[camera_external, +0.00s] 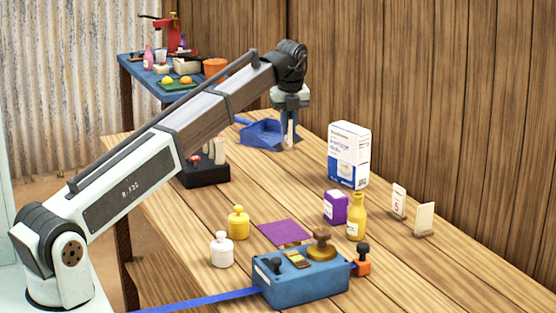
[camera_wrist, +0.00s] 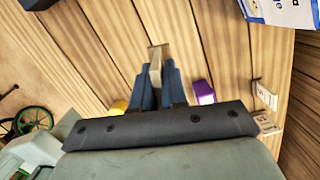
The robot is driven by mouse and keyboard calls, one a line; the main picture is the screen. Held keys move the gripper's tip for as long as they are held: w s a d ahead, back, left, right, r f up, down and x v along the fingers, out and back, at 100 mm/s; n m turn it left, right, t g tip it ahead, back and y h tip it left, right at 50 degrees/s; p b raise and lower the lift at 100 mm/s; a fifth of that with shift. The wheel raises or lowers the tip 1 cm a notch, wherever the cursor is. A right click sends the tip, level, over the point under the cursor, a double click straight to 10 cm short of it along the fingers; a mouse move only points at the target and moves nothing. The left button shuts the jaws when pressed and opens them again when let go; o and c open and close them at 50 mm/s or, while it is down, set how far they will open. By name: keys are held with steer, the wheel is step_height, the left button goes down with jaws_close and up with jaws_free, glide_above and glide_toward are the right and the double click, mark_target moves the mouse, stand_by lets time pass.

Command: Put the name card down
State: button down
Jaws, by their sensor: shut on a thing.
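My gripper (camera_external: 289,132) hangs over the far part of the wooden table, its fingers pointing down. In the wrist view its two dark blue fingers (camera_wrist: 157,82) are shut on a thin beige card (camera_wrist: 157,54), which I take for the name card. The card's top edge shows between the fingertips; its face and any writing on it are hidden. In the external view the fingers mostly hide the card. I cannot tell whether its lower edge touches the table.
A blue dustpan (camera_external: 262,134) lies close beside my gripper. A white-and-blue box (camera_external: 348,155) stands to the right. A purple container (camera_external: 335,207) and yellow bottle (camera_external: 356,217) stand mid-table.

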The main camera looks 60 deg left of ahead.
steer(key=w+d+m, duration=0.2)
steer(key=w+d, duration=0.5)
steer(key=d, duration=0.8)
steer(key=w+d+m, duration=0.2)
steer(key=w+d, duration=0.5)
steer(key=d, duration=0.9)
steer(key=w+d+m, duration=0.2)
steer(key=w+d, duration=0.5)
steer(key=d, duration=0.8)
steer(key=shift+t+h, duration=0.3)
steer(key=shift+t, duration=0.1)
steer(key=shift+w+d+f, duration=0.1)
steer(key=shift+d+f, duration=0.05)
steer(key=shift+f, duration=3.65)
steer(key=shift+w+d+f, duration=0.1)
steer(key=shift+d+f, duration=0.05)
steer(key=shift+f, duration=3.65)
steer(key=shift+f, duration=0.15)
steer(key=c, duration=1.2)
jaws_free()
steer(key=shift+o, duration=0.2)
step_height(320, 180, up, 12)
steer(key=s+d, duration=0.1)
steer(key=shift+s, duration=0.15)
